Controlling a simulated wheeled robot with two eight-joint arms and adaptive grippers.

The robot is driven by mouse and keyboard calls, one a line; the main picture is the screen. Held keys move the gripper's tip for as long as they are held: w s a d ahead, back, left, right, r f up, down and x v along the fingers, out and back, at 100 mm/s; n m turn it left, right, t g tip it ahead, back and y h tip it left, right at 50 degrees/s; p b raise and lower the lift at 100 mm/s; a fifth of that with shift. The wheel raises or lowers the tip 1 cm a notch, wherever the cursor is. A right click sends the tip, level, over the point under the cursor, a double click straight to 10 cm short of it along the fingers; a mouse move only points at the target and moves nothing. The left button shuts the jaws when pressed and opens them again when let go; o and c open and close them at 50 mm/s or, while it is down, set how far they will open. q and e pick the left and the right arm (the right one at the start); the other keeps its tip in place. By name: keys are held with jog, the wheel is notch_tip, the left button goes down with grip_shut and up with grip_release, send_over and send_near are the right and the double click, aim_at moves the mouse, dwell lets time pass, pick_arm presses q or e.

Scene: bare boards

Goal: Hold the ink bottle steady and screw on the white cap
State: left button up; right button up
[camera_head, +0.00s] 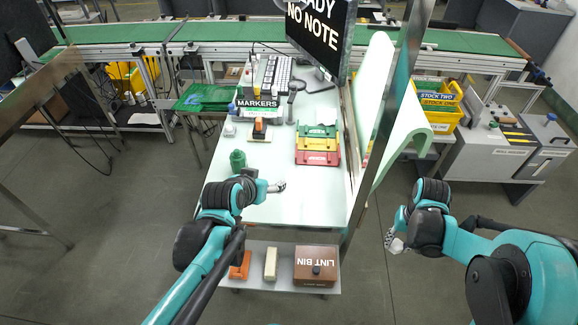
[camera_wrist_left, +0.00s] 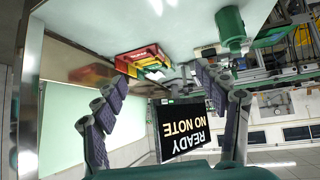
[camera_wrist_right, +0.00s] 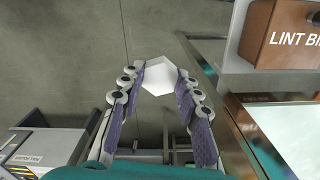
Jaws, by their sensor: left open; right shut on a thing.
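A green bottle-like cylinder (camera_head: 237,160) stands on the left side of the white table, behind my left forearm; I see no readable label, but it looks like the ink bottle. It also shows at the top right of the left wrist view (camera_wrist_left: 232,30). My left gripper (camera_head: 278,187) is open and empty above the table's near part, right of the green cylinder; its spread fingers (camera_wrist_left: 158,77) show in the wrist view. My right gripper (camera_head: 393,242) is shut on a white faceted piece, the white cap (camera_wrist_right: 157,78), over the floor right of the table.
Red, yellow and green trays (camera_head: 318,145) stand at the table's right. A MARKERS holder (camera_head: 258,103), a stamp-like item (camera_head: 260,128) and a monitor (camera_head: 322,30) are farther back. A metal post (camera_head: 385,120) stands between my arms. A LINT BIN box (camera_head: 316,266) sits on the lower shelf.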

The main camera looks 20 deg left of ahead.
pick_arm(q)
jog(key=w+a+f+t+y+b, duration=0.1)
jog(key=w+a+f+t+b, duration=0.1)
jog(key=w+a+f, duration=0.3)
pick_arm(e)
notch_tip(320, 180, down, 2)
jog(key=shift+f, duration=0.25)
pick_arm(q)
jog(key=n+t+y+b, duration=0.2)
send_near(236, 162)
jog(key=x, duration=0.5)
jog(key=shift+w+f, duration=0.1)
pick_arm(e)
notch_tip(236, 162, down, 2)
jog(key=shift+f, duration=0.1)
pick_arm(q)
jog(key=b+x, duration=0.3)
jog(key=x, duration=0.8)
jog(key=shift+w+a+f, duration=0.1)
jog(key=shift+w+f, duration=0.15)
pick_arm(e)
notch_tip(236, 162, down, 3)
jog(key=shift+f, duration=0.1)
pick_arm(q)
jog(key=c, duration=1.4)
jog(key=o, duration=1.2)
